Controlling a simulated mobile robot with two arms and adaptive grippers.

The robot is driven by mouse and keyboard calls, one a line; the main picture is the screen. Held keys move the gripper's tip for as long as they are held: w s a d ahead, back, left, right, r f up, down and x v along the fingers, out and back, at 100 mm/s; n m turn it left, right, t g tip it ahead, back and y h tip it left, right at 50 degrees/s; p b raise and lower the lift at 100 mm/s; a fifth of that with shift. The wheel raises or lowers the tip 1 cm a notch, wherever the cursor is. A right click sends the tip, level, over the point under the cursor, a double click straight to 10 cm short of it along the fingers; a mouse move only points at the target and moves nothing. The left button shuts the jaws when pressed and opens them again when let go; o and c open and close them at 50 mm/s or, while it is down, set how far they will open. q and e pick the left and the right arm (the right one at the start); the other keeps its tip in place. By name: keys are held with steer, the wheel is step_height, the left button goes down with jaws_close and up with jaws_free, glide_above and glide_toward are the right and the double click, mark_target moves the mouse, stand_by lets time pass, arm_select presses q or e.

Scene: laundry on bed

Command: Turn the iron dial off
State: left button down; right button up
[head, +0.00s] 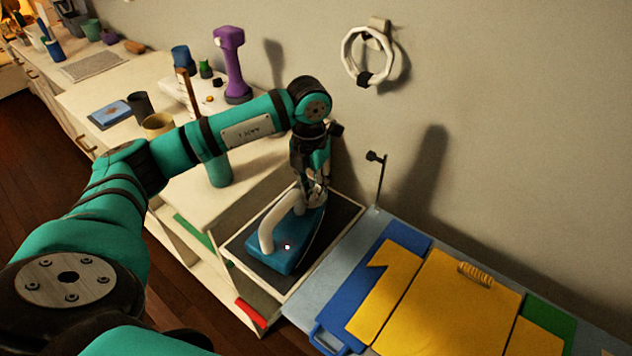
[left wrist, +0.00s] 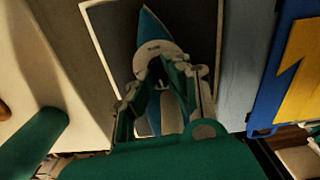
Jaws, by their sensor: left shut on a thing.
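The blue iron (head: 268,254) with a white handle (head: 267,232) rests on a dark pad with a pale rim (head: 237,249). My left gripper (head: 316,196) reaches down from above at the far end of the iron, by the front of the handle. Its fingers are close around a pale round part there, which looks like the dial (left wrist: 156,50). In the left wrist view the iron's blue tip (left wrist: 152,27) shows beyond the fingers (left wrist: 160,84). The dial's setting cannot be read. My right gripper is not in view.
An ironing board (head: 300,298) with folded yellow cloth (head: 440,300) lies to the right, with a thin black-topped post (head: 380,180) behind it. The wall is close behind.

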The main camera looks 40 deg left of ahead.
arm_select(q)
steer(key=c, duration=1.6)
jaws_free()
steer(key=shift+d, duration=0.1)
steer(key=shift+c, duration=0.2)
steer(key=shift+r, duration=0.1)
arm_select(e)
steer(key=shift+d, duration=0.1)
arm_select(q)
step_height(320, 180, up, 12)
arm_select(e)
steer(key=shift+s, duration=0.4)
arm_select(q)
steer(key=shift+w, duration=0.1)
